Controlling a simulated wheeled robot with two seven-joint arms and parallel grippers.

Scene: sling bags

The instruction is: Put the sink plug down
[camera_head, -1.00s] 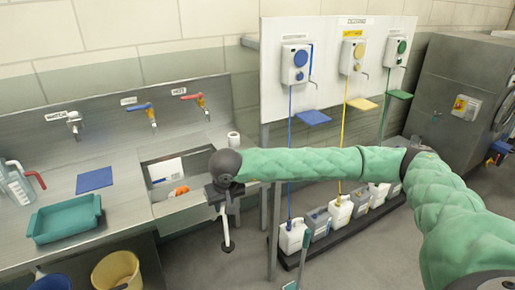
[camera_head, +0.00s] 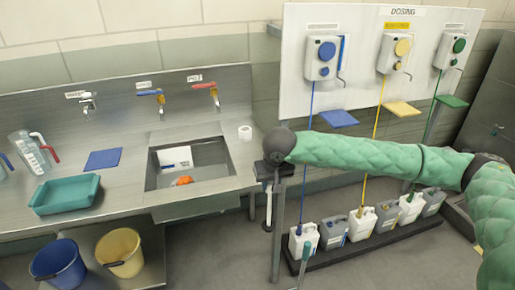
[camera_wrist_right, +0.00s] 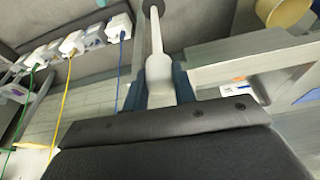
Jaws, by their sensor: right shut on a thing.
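The sink plug, a white rod with a dark round end, hangs from my right gripper in the head view (camera_head: 268,210) and points down. In the right wrist view the plug (camera_wrist_right: 157,62) runs away from me between the fingers of my right gripper (camera_wrist_right: 163,85), which is shut on its thicker white part. In the head view my right gripper (camera_head: 270,183) is just right of the sink counter's right end. The sink basin (camera_head: 152,172) is to its left. My left gripper is not in view.
An orange thing (camera_head: 183,180) and a white card (camera_head: 177,157) are in the sink. A white cup-like thing (camera_head: 245,133) stands at the counter's back right. A teal tray (camera_head: 65,195) and blue cloth (camera_head: 103,159) lie left. Several canisters (camera_head: 334,231) stand on the floor rack at right.

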